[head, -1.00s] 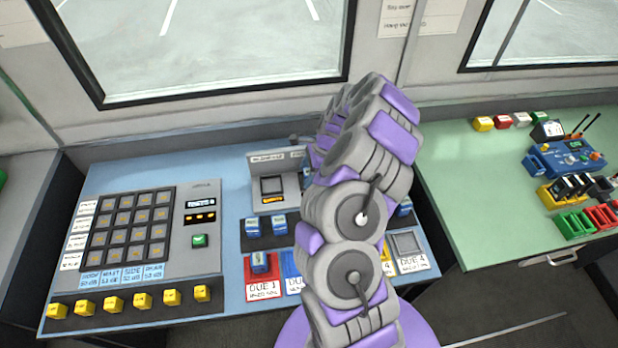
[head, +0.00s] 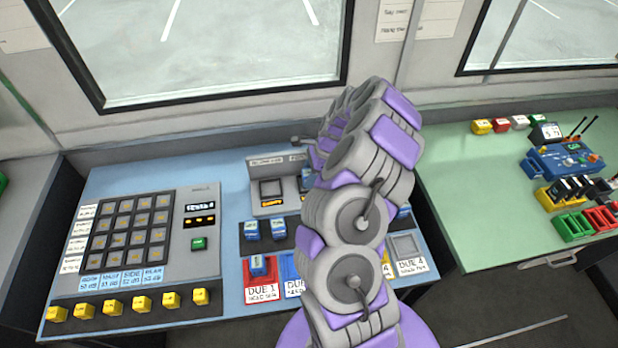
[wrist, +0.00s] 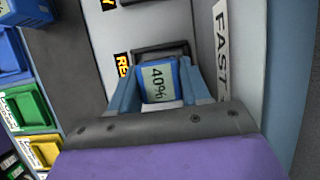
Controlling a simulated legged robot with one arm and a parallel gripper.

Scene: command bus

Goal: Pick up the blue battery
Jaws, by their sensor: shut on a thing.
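A blue battery (wrist: 158,82) with a pale label reading 40% sits between the two blue-grey fingers of my gripper (wrist: 160,88) in the wrist view. The fingers are shut on its sides. Just beyond it is a dark slot (wrist: 160,52) in a light grey panel (wrist: 185,20). I cannot tell whether the battery is still partly in the slot. In the head view my arm hides the gripper and the held battery. Other blue batteries stand in a dark rack (head: 265,240), and one (head: 257,265) is in the red DUE 1 tray (head: 247,271).
A keypad panel (head: 140,232) with yellow buttons fills the left of the blue desk (head: 225,180). A green table (head: 460,180) at right holds a blue radio-like box (head: 565,160) and coloured blocks. Windows rise behind. Coloured trays (wrist: 35,112) lie left of my gripper.

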